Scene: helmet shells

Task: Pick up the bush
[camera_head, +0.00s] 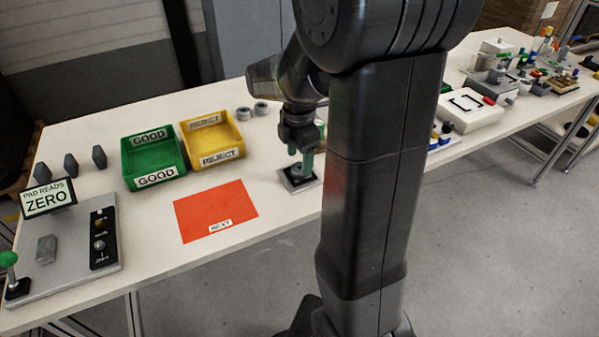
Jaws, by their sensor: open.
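My gripper (299,158) points down over a small grey plate fixture (291,187) near the table's front edge, just left of my dark column. Its greenish fingers are apart. A small grey round piece (297,171), possibly the bush, shows on the fixture between or just behind the fingers. I cannot tell whether the fingers touch it. Two grey ring-shaped pieces, a left one (243,113) and a right one (261,108), stand farther back, right of the yellow bin. My column hides the table to the right of the fixture.
A green GOOD bin (182,155) and a yellow REJECT bin (239,137) stand to the left. An orange-red NEXT mat (216,205) lies in front of them. A grey pad device (75,245) reading ZERO is at far left. The table between mat and fixture is clear.

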